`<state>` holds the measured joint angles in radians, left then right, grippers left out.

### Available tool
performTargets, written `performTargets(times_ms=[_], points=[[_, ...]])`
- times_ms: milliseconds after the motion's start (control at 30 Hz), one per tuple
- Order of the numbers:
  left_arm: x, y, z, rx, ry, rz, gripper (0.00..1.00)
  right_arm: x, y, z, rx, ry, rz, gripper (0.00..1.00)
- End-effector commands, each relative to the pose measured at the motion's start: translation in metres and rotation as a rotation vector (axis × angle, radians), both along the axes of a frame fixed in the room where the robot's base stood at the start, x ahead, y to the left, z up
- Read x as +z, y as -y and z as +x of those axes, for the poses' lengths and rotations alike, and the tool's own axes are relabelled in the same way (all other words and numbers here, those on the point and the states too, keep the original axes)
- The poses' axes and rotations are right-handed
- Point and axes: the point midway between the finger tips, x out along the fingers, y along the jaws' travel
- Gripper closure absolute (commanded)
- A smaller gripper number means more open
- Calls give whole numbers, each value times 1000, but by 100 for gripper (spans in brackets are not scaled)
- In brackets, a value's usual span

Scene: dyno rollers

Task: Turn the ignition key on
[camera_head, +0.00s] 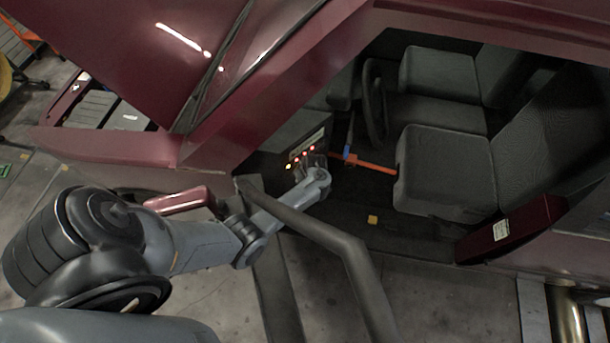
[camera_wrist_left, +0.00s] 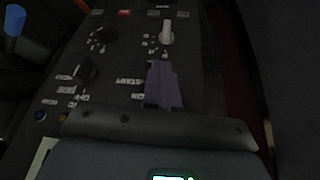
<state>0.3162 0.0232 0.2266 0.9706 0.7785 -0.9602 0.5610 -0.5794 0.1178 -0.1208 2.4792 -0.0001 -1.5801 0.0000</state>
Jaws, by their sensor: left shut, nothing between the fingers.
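A dark control panel (camera_head: 308,142) with lit red and yellow lights sits inside the open car, below the steering wheel (camera_head: 374,105). My left gripper (camera_head: 311,160) is at this panel. In the left wrist view, the panel (camera_wrist_left: 135,50) shows upside-down labels, two round black knobs (camera_wrist_left: 85,70) and a pale upright lever or key (camera_wrist_left: 166,33). My left gripper's fingers (camera_wrist_left: 163,82) are shut and empty, beside the "START" label and apart from the pale lever. I cannot tell for certain which part is the ignition key; the fingers may hide some of the panel. My right gripper is not in view.
An orange bar (camera_head: 372,165) with a blue part lies across the footwell beside the panel. Grey seats (camera_head: 445,170) fill the cabin to the right. A dark tube (camera_head: 318,232) crosses near my forearm. A small yellow block (camera_head: 372,219) lies on the car floor.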

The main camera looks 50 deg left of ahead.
Motion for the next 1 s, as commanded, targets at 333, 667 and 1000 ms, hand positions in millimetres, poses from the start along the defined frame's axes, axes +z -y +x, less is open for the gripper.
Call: performTargets(times_ms=[333, 667, 1000], points=[[2, -6, 7, -5, 10, 8, 100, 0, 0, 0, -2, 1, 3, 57], [2, -7, 7, -3, 10, 10, 100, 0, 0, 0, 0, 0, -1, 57], [8, -8, 7, -3, 10, 11, 100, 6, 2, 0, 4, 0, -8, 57]])
